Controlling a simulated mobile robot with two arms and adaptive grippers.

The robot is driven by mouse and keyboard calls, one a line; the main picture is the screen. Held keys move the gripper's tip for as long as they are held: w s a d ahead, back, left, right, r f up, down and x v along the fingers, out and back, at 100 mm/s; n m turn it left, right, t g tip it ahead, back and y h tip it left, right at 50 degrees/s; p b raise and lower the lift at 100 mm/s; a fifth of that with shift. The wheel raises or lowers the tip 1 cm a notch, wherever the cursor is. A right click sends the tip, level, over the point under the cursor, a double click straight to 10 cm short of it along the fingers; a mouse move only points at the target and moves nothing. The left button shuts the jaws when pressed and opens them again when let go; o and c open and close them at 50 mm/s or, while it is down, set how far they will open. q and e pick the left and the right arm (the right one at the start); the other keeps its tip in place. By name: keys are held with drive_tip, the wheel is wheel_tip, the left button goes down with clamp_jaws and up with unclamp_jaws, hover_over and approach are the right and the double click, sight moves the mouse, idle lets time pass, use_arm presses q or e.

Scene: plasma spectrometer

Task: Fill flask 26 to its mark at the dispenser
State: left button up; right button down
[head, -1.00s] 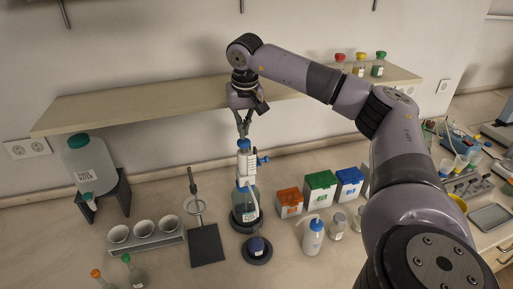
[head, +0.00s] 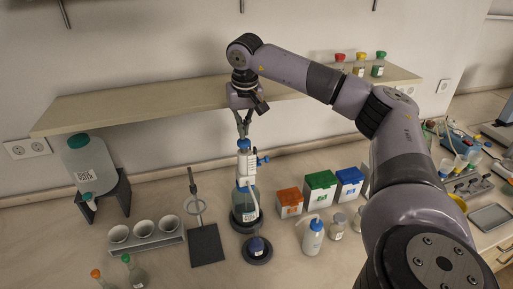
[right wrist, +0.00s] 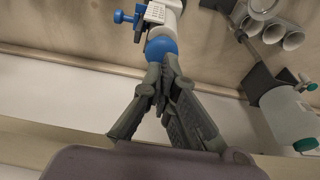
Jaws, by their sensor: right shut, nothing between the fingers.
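The dispenser (head: 245,165) is a bottle-top unit with a white body, blue top and blue side knob, standing on a round dark base. A small flask with a blue stopper (head: 256,246) sits on a dark round pad just in front of the dispenser. Its label and fill level are too small to read. My right gripper (head: 243,134) points down at the dispenser's blue top, shut and empty. In the right wrist view the closed fingertips (right wrist: 167,64) are at the blue top (right wrist: 160,47); whether they touch it is unclear. My left gripper is not in view.
A wall shelf (head: 150,110) runs behind the dispenser. Orange (head: 289,202), green (head: 320,189) and blue (head: 348,184) boxes and a wash bottle (head: 313,237) stand right. A stand (head: 206,245), cup rack (head: 146,243) and water container (head: 88,165) are left.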

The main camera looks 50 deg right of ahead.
sight(244, 141)
drive_tip(key=shift+f, duration=0.2)
drive_tip(key=shift+f+b, duration=0.5)
drive_tip(key=shift+f, duration=0.15)
drive_tip(key=shift+f, duration=0.1)
drive_tip(key=shift+s+f+b, duration=0.1)
drive_tip(key=shift+f+b, duration=0.45)
drive_tip(key=shift+f, duration=0.5)
drive_tip(key=shift+r, duration=0.15)
drive_tip(key=shift+r+p, duration=1.75)
drive_tip(key=shift+r, duration=0.1)
drive_tip(key=shift+f, duration=0.2)
idle(1.0)
